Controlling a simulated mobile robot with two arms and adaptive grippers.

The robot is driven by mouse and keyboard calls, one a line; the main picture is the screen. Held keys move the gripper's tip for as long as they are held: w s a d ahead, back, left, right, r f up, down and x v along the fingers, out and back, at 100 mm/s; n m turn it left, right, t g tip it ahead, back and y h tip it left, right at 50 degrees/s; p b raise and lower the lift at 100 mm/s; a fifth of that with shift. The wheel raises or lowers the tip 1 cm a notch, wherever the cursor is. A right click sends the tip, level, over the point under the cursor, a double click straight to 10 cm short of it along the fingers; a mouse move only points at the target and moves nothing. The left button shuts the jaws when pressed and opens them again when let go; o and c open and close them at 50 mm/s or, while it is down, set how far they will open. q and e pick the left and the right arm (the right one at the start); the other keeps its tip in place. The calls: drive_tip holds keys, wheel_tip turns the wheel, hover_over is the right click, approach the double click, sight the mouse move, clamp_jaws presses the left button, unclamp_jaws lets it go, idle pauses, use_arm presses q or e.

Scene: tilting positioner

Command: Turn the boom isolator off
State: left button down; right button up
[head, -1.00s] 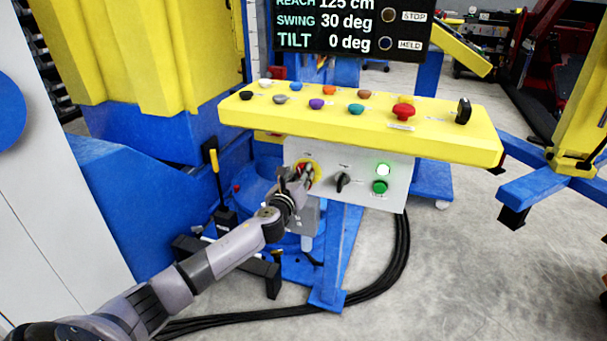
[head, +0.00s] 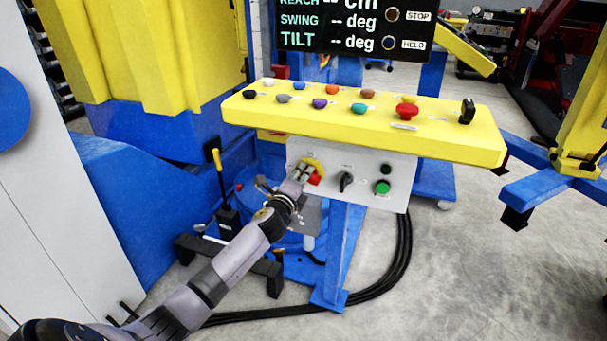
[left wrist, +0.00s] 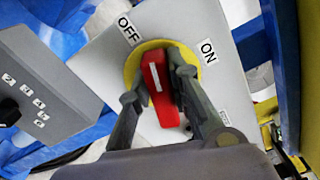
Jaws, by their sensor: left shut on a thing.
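The boom isolator is a red handle (left wrist: 162,88) on a yellow round plate (left wrist: 131,66), with OFF and ON labels above it. In the left wrist view the handle's white stripe points up and slightly left, nearer OFF than ON. In the head view the red handle (head: 314,180) shows on the grey panel under the yellow console. My left gripper (head: 304,174) is shut on the handle, a finger on each side; it also shows in the left wrist view (left wrist: 160,84). The display (head: 350,25) shows dashes. My right gripper is not in view.
Beside the isolator are a black selector knob (head: 346,181), a dark lamp (head: 386,169) and a green button (head: 382,188). The yellow console (head: 450,140) with several coloured knobs overhangs the panel. A grey box (left wrist: 45,85) stands close at left in the wrist view.

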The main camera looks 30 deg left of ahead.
use_arm(q)
drive_tip(key=shift+f+n, duration=0.1)
drive_tip(key=shift+n, duration=1)
drive_tip(key=shift+f+n, duration=0.1)
drive_tip(key=shift+n, duration=0.5)
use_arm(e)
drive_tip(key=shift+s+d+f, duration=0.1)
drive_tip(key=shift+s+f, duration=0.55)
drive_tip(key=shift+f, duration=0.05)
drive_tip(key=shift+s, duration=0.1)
use_arm(q)
drive_tip(key=shift+n, duration=0.3)
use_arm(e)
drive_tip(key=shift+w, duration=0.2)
use_arm(q)
drive_tip(key=c, duration=1.5)
unclamp_jaws()
drive_tip(key=shift+s, duration=0.1)
drive_tip(key=v, duration=1.2)
